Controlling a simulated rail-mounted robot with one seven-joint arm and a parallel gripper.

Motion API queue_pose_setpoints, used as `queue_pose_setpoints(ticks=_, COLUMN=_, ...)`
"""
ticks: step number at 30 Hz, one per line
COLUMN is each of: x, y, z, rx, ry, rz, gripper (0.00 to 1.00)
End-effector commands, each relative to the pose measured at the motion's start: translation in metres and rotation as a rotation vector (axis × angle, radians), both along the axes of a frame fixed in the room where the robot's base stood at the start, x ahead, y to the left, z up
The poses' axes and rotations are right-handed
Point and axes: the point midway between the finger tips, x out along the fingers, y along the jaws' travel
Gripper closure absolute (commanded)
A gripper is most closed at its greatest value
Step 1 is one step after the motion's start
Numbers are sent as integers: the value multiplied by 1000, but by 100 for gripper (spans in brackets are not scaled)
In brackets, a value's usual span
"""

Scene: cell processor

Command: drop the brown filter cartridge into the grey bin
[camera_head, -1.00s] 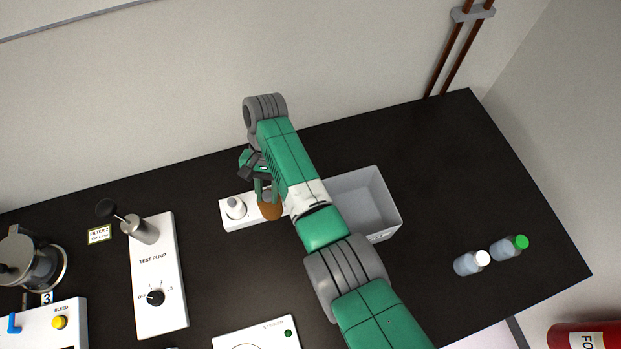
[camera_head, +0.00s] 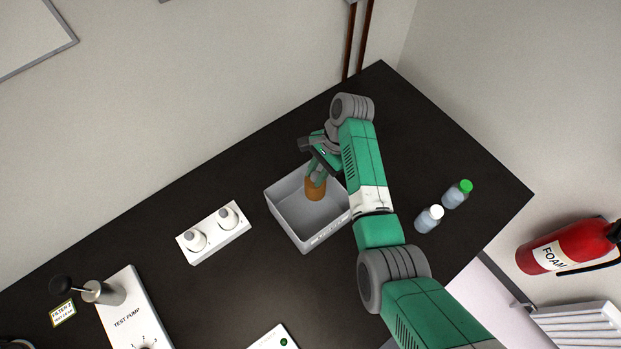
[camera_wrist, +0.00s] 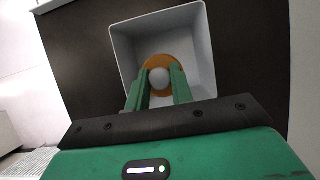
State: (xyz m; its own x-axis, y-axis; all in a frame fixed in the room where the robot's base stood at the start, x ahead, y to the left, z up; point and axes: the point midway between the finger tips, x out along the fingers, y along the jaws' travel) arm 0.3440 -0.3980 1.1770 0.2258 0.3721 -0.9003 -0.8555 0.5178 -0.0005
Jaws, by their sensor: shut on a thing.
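The brown filter cartridge (camera_head: 315,189) is held in my gripper (camera_head: 316,172), upright, over the grey bin (camera_head: 296,222). In the wrist view, the cartridge (camera_wrist: 178,64) shows as a brown ring with a pale round top between the two green fingers of my gripper (camera_wrist: 159,84). The open bin (camera_wrist: 127,52) lies below and around it in that view. The cartridge overlaps the right part of the bin in the head view. How high it is above the bin floor is hard to tell.
A white holder (camera_head: 208,246) with two white caps stands left of the bin. A test pump panel (camera_head: 128,312) is at lower left. The black bench (camera_head: 270,170) behind the bin is clear.

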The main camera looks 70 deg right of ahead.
Motion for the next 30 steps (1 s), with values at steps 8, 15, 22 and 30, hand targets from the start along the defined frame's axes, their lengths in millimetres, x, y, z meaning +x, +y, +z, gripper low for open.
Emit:
queue_pose_setpoints(ticks=8, x=0, y=0, z=-44, rx=0, ry=0, rz=1, gripper=100)
queue_pose_setpoints(ticks=15, x=0, y=0, z=-47, rx=0, ry=0, rz=1, gripper=100)
queue_pose_setpoints(ticks=22, x=0, y=0, z=-47, rx=0, ry=0, rz=1, gripper=54)
queue_pose_setpoints(ticks=30, x=0, y=0, z=-47, rx=0, ry=0, rz=1, gripper=52)
